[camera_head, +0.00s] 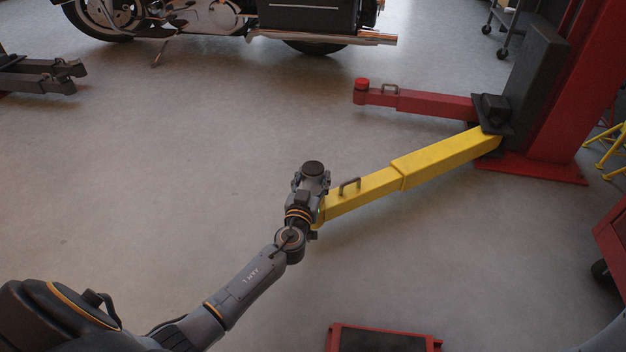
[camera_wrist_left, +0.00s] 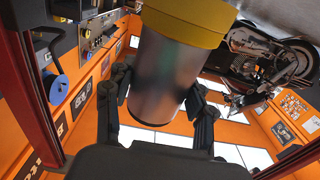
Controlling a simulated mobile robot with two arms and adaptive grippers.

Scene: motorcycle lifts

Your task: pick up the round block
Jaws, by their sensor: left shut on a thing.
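The round block is a dark grey cylinder (camera_wrist_left: 166,62), filling the middle of the left wrist view. Its dark round top (camera_head: 313,167) shows in the head view. My left gripper (camera_head: 311,183) is at the near end of the yellow lift arm (camera_head: 405,176). Its two dark fingers (camera_wrist_left: 160,92) are shut on opposite sides of the block in the left wrist view. The yellow arm end (camera_wrist_left: 185,22) meets the block's lower end there; I cannot tell whether they touch. The finger contacts are partly hidden in the head view. My right gripper is not in view.
A red lift arm (camera_head: 430,103) lies behind the yellow one, both joining the red lift post (camera_head: 575,100) at right. A motorcycle (camera_head: 300,18) stands at the back. A red-framed dark tray (camera_head: 385,341) is at the bottom edge.

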